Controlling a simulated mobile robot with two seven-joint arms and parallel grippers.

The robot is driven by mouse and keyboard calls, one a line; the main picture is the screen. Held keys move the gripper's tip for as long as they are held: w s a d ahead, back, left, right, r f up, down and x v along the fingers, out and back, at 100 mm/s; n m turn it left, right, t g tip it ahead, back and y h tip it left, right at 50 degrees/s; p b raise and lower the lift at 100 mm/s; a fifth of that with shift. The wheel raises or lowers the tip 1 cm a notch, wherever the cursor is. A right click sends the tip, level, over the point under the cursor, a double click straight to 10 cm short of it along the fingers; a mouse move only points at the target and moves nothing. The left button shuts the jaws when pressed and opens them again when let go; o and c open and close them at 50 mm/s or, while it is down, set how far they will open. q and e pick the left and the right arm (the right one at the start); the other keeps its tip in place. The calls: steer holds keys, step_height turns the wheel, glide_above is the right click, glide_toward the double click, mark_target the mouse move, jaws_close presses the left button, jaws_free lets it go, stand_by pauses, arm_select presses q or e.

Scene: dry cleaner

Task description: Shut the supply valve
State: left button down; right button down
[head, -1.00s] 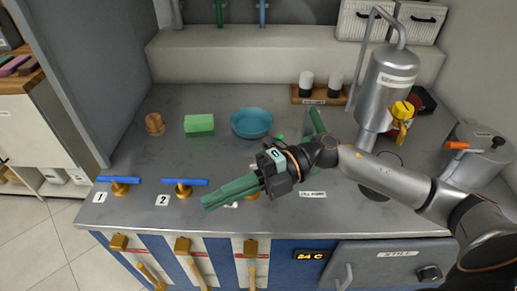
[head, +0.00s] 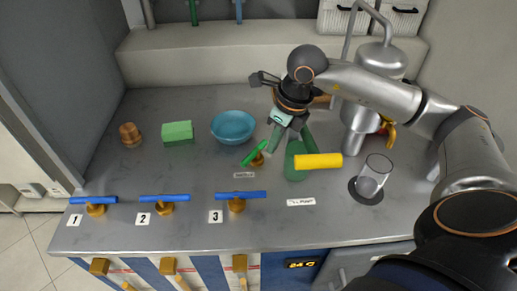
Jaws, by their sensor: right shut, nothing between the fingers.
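A small valve with a bright green lever (head: 254,153) on a brass body stands mid-counter, in front of the blue bowl. A small label lies in front of it, too small to read. My right gripper (head: 271,149) is shut and empty. It points down, with its green fingers just right of the green lever; I cannot tell whether they touch it. Three brass valves with blue levers stand along the front: number 1 (head: 93,200), number 2 (head: 164,198) and number 3 (head: 240,195). Their levers lie crosswise. My left gripper is out of view.
A green pump with a yellow handle (head: 318,161) stands close right of my gripper. The blue bowl (head: 233,127), green sponge (head: 177,131) and brown stacked piece (head: 130,134) sit left.

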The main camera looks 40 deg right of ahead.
mark_target(255, 155)
steer(key=shift+w+d+r+h, duration=0.2)
steer(key=shift+d+h, duration=0.1)
steer(key=shift+d, duration=0.4)
steer(key=x, duration=0.9)
steer(key=shift+a+f, duration=0.15)
steer(key=shift+f, duration=0.25)
steer(key=w, duration=0.2)
steer(key=w+a, duration=0.1)
steer(key=shift+f+p, duration=0.3)
steer(key=shift+f, duration=0.05)
steer(key=shift+w+a+f, duration=0.15)
steer(key=shift+w, duration=0.3)
